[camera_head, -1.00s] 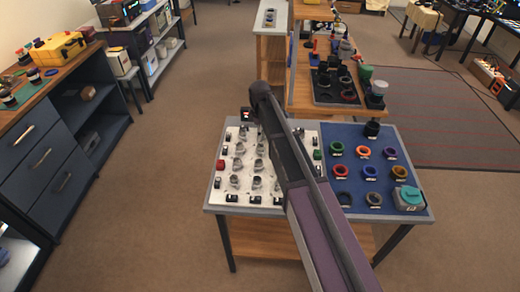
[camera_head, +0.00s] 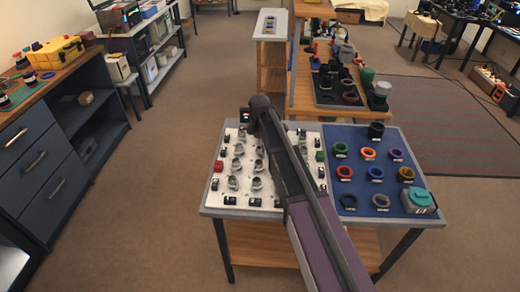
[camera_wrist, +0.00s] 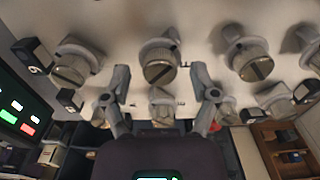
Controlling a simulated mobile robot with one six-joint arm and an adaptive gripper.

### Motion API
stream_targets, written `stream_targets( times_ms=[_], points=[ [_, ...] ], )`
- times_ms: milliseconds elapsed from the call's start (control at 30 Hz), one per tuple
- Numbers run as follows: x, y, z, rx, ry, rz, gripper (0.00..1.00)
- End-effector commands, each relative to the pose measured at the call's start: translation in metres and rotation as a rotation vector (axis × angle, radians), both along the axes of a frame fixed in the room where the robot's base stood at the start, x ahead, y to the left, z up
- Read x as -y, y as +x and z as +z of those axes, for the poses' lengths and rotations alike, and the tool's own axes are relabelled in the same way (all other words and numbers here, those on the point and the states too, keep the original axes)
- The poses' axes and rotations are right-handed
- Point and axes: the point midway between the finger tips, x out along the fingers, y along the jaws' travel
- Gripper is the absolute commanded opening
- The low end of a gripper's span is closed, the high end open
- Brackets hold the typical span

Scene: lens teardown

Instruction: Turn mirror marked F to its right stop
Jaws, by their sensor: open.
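The white board (camera_head: 225,198) on the table carries rows of small grey mirror mounts with slotted round knobs. In the wrist view one slotted knob (camera_wrist: 158,72) lies just beyond my fingertips, near the middle. Another knob (camera_wrist: 162,112) shows between my fingers, lower down. More knobs stand to the left (camera_wrist: 72,68) and right (camera_wrist: 252,66). Small black label blocks (camera_wrist: 34,55) stand beside some mounts; I cannot read an F on any of them. My gripper (camera_wrist: 160,82) is open and empty over the board. In the head view my arm hides its fingers and part of the board.
A blue mat (camera_head: 355,205) with several coloured rings lies right of the board, with a teal-topped box (camera_head: 418,200) at its corner. A wooden bench (camera_head: 325,110) with tools stands behind. A dark cabinet (camera_head: 65,160) is on the left. Carpet between is clear.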

Motion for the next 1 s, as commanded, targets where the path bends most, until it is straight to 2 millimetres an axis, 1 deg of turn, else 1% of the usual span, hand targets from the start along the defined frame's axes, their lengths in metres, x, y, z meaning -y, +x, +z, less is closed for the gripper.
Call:
stream_targets(
  times_ms=[100,433,467,500,567,600,700,1000],
  points=[
    [0.0000,0.0000,-0.0031,0.000,0.000,0.000,0.76],
    [0.0000,0.0000,-0.0028,0.000,0.000,0.000,0.76],
    [0.0000,0.0000,-0.0028,0.000,0.000,0.000,0.67],
    [0.0000,0.0000,-0.0028,0.000,0.000,0.000,0.56],
    [0.0000,0.0000,-0.0029,0.000,0.000,0.000,0.38],
    [0.0000,0.0000,-0.0029,0.000,0.000,0.000,0.26],
    [0.0000,-0.0001,-0.0029,0.000,0.000,0.000,0.00],
    [0.0000,-0.0002,-0.0030,-0.001,0.000,-0.012,0.00]
  ],
)
